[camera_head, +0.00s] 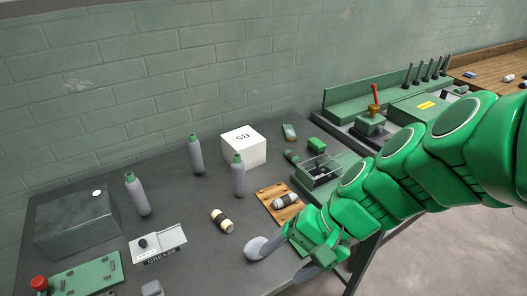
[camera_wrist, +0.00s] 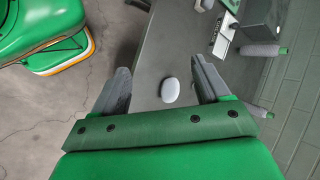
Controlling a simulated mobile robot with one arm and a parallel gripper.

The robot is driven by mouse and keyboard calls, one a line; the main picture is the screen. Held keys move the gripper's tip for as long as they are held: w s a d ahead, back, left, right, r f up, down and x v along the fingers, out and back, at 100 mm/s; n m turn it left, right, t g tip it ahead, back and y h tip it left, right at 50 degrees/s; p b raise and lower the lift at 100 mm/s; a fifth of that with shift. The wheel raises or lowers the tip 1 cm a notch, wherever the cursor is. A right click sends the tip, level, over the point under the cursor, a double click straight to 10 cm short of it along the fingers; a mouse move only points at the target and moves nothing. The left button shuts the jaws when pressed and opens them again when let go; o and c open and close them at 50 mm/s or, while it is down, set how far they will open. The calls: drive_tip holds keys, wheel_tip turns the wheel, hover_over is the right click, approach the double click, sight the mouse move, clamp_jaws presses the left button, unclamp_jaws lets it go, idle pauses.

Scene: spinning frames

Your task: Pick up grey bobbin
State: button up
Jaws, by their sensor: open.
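Three grey bobbins with green tops stand upright on the dark table in the head view: one at the left (camera_head: 141,196), one in the middle (camera_head: 196,157) and one at the right (camera_head: 239,179) in front of a white box. Two show sideways at the right of the wrist view, an upper one (camera_wrist: 259,50) and a lower one (camera_wrist: 256,108). My gripper (camera_wrist: 160,68) is open and empty, near the table's front edge and apart from the bobbins. A pale grey oval object (camera_wrist: 170,90) shows between its fingers; I cannot tell its distance.
The white box (camera_head: 246,149) stands behind the right bobbin. A banded spool (camera_head: 222,220), a wooden board (camera_head: 269,194) with another spool, a white GREASE tray (camera_head: 170,240) and a metal box (camera_head: 75,225) surround them. A brick wall (camera_head: 130,80) rises behind.

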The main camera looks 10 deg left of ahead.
drive_tip(key=w+a+r+m+y, duration=0.35)
drive_tip(key=w+a, duration=0.35)
drive_tip(key=a, duration=0.3)
drive_tip(key=m+t+y, duration=0.4)
drive_tip(key=m+t, duration=0.3)
drive_tip(key=m, duration=0.5)
hover_over(235, 177)
drive_tip(key=s+d, duration=0.5)
drive_tip(key=s, duration=0.1)
wheel_tip(235, 177, down, 6)
drive_tip(key=w+f+m+h, duration=0.1)
drive_tip(key=w+f+m, duration=0.1)
drive_tip(key=f, duration=0.1)
drive_tip(key=w+f+m+t, duration=0.1)
drive_tip(key=w+f+m, duration=0.1)
drive_tip(key=f, duration=0.1)
drive_tip(key=w+f+m+h, duration=0.1)
drive_tip(key=w+f+m, duration=0.1)
drive_tip(key=f, duration=0.1)
drive_tip(key=shift+d+f+m+t+h, duration=0.1)
drive_tip(key=shift+d+m+t+h, duration=0.15)
drive_tip(key=shift+d+t+h, duration=0.1)
drive_tip(key=shift+s+a+x, duration=0.1)
drive_tip(key=shift+s+x, duration=0.05)
drive_tip(key=shift+x, duration=1.8)
drive_tip(key=shift+s+a+x, duration=0.1)
drive_tip(key=shift+s+x, duration=0.05)
drive_tip(key=shift+x, duration=1.75)
drive_tip(key=c, duration=1.1)
drive_tip(key=shift+r, duration=0.25)
